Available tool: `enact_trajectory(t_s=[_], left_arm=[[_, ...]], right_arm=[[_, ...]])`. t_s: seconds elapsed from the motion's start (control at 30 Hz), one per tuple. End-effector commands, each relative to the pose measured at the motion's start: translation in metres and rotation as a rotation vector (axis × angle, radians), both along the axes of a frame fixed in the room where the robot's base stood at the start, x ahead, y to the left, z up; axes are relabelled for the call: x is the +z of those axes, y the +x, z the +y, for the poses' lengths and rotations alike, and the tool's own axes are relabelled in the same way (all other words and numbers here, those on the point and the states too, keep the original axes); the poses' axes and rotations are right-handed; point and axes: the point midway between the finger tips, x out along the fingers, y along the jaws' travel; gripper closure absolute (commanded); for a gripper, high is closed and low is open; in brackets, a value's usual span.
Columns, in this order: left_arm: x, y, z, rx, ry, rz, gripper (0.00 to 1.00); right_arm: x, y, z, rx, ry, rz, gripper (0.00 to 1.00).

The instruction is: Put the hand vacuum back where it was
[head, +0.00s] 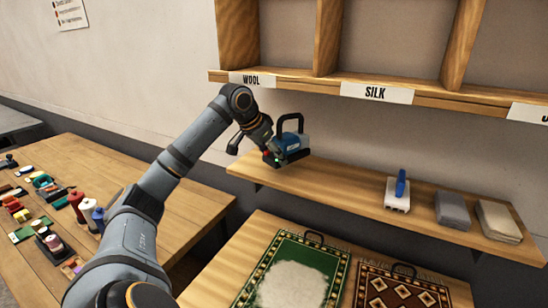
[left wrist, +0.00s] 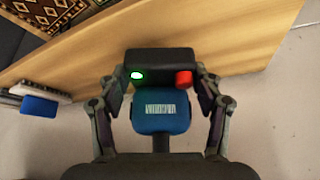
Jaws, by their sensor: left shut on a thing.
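The hand vacuum (head: 292,144) is blue and black with a black loop handle on top. My left gripper (head: 262,146) is shut on it, at the left end of the wooden wall shelf (head: 340,188) in the head view. I cannot tell whether the vacuum touches the shelf. In the left wrist view the hand vacuum (left wrist: 160,118) sits between both fingers of my left gripper (left wrist: 161,78), showing a green light, a red button and a pale label. My right gripper is not in view.
On the shelf are a blue-handled brush (head: 398,194), grey folded cloth (head: 453,209) and beige folded cloth (head: 497,221). Shelf space left of the brush looks clear. Labelled cubbies (head: 375,92) hang above. Below lie a green rug (head: 245,291) and brown rug (head: 400,292). Bottles (head: 77,206) stand left.

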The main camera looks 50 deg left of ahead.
Motion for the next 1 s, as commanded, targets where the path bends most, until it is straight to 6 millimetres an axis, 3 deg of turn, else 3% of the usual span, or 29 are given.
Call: enact_trajectory(t_s=[0.07,0.13,0.27,0.67,0.7,0.87,1.0], left_arm=[[0.004,0.004,-0.002,-0.002,-0.003,-0.003,0.80],[-0.014,0.004,0.000,0.001,0.003,0.003,0.80],[-0.033,0.003,-0.001,0.001,0.003,0.003,0.80],[-0.038,0.004,-0.001,0.000,0.000,-0.002,0.80],[-0.039,0.004,-0.001,-0.001,-0.001,0.001,0.33],[-0.038,0.004,-0.001,-0.001,-0.001,0.001,0.12],[-0.038,0.004,-0.001,-0.001,-0.001,0.001,0.12]], right_arm=[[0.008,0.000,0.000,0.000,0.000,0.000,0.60],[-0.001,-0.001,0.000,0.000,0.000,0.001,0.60],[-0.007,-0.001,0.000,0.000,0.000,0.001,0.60],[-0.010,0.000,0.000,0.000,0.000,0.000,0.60],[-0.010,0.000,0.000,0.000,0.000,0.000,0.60],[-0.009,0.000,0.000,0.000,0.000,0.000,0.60],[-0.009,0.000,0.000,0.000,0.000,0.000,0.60]])
